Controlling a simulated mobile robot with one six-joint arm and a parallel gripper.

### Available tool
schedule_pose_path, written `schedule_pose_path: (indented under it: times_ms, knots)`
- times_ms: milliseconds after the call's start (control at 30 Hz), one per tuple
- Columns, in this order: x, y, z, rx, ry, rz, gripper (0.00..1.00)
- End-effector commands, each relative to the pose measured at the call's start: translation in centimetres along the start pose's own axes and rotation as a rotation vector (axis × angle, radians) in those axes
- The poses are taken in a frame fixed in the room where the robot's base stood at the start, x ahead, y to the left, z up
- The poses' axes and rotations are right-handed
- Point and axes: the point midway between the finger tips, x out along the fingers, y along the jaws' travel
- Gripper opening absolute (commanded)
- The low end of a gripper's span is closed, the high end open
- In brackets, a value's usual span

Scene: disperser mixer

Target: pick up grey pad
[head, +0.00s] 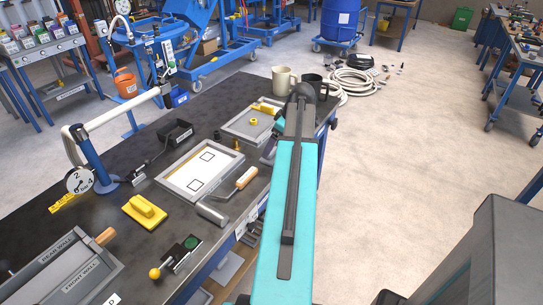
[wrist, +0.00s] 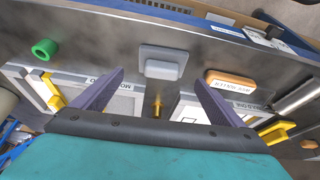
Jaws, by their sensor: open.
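The grey pad (wrist: 163,62) is a rounded block with a smaller raised block on top. It lies on the dark bench top in the wrist view, just ahead of my gripper and between the lines of its fingers. My gripper (wrist: 159,79) is open, with two dark purple fingers spread wide and nothing between them. The pad appears apart from both fingers. In the head view my teal arm covers part of the bench, and I cannot make out the grey pad for certain there.
A small brass post (wrist: 157,106) stands near the gripper. In the head view, a yellow pad (head: 145,211) and a framed tray (head: 199,172) lie on the bench.

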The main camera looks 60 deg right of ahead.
Motion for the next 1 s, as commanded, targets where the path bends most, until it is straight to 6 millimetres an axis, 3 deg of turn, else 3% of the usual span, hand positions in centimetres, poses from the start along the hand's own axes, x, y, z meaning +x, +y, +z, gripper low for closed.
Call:
schedule_pose_path:
  times_ms: [367,800,1000]
  knots:
    - [0.4,0.0,0.1,0.001,0.0,-0.001,0.92]
    - [4.2,-0.2,0.2,0.002,-0.001,-0.002,0.92]
    - [5.1,-0.2,0.3,0.002,0.0,0.0,0.92]
